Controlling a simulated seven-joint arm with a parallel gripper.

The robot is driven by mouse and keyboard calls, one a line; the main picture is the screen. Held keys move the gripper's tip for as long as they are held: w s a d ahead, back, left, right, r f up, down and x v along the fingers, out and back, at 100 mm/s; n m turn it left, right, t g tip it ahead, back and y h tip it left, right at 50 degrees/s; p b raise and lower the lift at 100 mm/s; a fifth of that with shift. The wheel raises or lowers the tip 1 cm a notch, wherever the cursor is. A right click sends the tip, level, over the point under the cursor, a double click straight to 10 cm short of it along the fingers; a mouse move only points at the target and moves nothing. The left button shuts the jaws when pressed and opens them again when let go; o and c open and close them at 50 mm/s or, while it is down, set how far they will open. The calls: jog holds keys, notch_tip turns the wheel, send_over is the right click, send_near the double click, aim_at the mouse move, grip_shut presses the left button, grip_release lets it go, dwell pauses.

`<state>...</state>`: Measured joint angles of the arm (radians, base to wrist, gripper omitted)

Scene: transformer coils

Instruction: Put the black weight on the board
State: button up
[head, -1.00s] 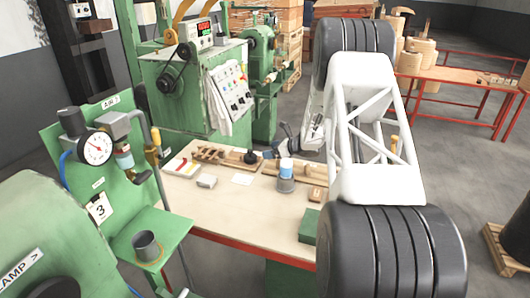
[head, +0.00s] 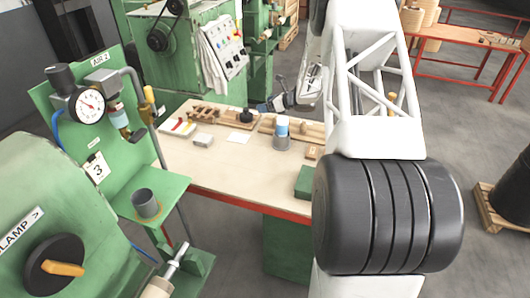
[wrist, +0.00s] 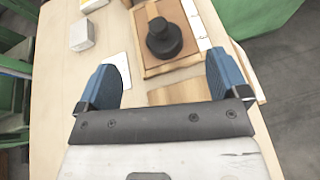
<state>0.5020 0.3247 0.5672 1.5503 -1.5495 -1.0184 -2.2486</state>
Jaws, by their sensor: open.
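The black weight (wrist: 163,38) is a round, stepped black piece with a knob on top. In the wrist view it stands upright on a brown panel with a light wooden frame (wrist: 186,62). In the head view the weight (head: 246,116) is small, at the right end of a wooden rack (head: 205,113). My gripper (wrist: 160,82) is open and empty, its blue fingers apart, with the weight beyond them in the picture. In the head view my gripper (head: 273,105) is just right of the weight. A wooden board (head: 300,130) lies to the right; which board is meant I cannot tell.
A white card (head: 238,137) and a small pale box (head: 203,140) lie in front of the rack. The front tabletop (head: 220,170) is clear.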

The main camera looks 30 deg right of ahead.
jog(key=a+r+m+t+h, duration=0.25)
jog(key=r+m, duration=0.35)
jog(key=r, duration=0.3)
jog(key=s+a+r+m+g+h, duration=0.1)
jog(key=s+a+r+m+h, duration=0.35)
jog(key=s+r+m, duration=0.3)
jog(key=s+a+r+m+g+h, duration=0.1)
jog(key=s+a+r+m+h, duration=0.35)
jog(key=s+r+m, duration=0.35)
jog(key=s+a+m+g+y, duration=0.1)
jog(key=s+a+m, duration=0.5)
jog(key=s, duration=0.7)
jog(key=s+a+m+g+y, duration=0.1)
jog(key=s+a+m+g, duration=0.3)
jog(key=s, duration=1)
jog(key=s+a+m+g+y, duration=0.1)
jog(key=s+a+m+g, duration=0.2)
jog(key=s+a+m, duration=0.5)
jog(key=s+f+m, duration=0.1)
jog(key=s+m, duration=0.2)
jog(key=s, duration=0.3)
jog(key=shift+s+a, duration=0.2)
